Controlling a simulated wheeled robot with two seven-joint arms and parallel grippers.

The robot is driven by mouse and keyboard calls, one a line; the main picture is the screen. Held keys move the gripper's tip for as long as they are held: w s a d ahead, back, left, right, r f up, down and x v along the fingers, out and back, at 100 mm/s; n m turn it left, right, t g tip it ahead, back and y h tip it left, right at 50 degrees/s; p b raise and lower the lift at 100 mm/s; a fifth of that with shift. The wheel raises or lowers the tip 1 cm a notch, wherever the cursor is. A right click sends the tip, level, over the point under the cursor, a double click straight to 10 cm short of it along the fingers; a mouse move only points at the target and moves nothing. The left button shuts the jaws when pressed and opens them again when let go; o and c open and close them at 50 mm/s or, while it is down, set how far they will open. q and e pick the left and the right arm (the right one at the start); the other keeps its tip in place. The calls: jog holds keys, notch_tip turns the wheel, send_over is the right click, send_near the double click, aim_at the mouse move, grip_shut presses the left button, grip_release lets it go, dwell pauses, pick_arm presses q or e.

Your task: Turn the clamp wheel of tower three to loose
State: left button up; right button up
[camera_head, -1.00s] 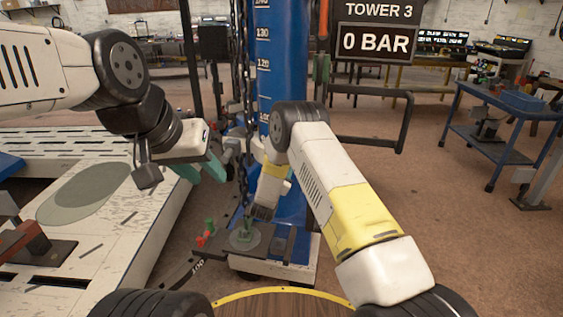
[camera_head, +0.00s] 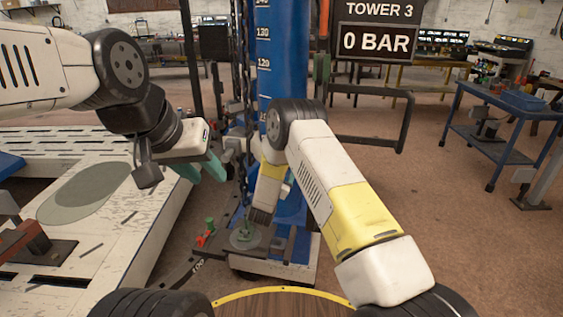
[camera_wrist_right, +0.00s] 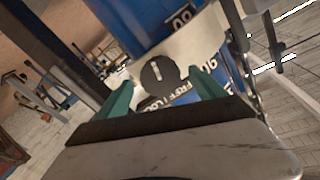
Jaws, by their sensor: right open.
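The clamp wheel (camera_wrist_right: 158,75) is a dark round knob with a pale mark, on a white collar (camera_wrist_right: 205,38) around the blue tower. In the head view my right arm hides the wheel. Tower three (camera_head: 283,45) is a blue column with height marks. My left gripper (camera_head: 203,168) hangs left of the tower, teal fingers apart and empty.
The sign (camera_head: 377,28) reads TOWER 3, 0 BAR. A dark chain hangs left of the column. A pale bench (camera_head: 120,255) fills the left, and a blue trolley (camera_head: 500,110) stands right.

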jog(key=v, duration=0.5)
jog(key=shift+s, duration=0.25)
jog(key=s+d+r+n+g+y, duration=0.1)
jog(key=s+d+r+g+y, duration=0.1)
jog(key=r, duration=0.6)
jog(key=s+d+r+n+g+y, duration=0.1)
jog(key=r+y, duration=0.1)
jog(key=r, duration=0.6)
jog(key=s+d+r+n+g+y, duration=0.1)
jog(key=s+d+r+g+y, duration=0.15)
jog(key=r, duration=0.55)
jog(key=s+d+r+n+g, duration=0.1)
jog(key=s+d+g, duration=0.1)
jog(key=s, duration=0.9)
jog(key=s+d+r+n+g, duration=0.1)
jog(key=s+d, duration=0.4)
jog(key=s, duration=0.5)
jog(key=s+d+r+n+g, duration=0.1)
jog(key=s+d+n+g, duration=0.1)
jog(key=s, duration=0.9)
jog(key=shift+s+d+r+n+g, duration=0.25)
jog(key=shift+s+d+n+g, duration=0.15)
jog(key=shift+d, duration=0.7)
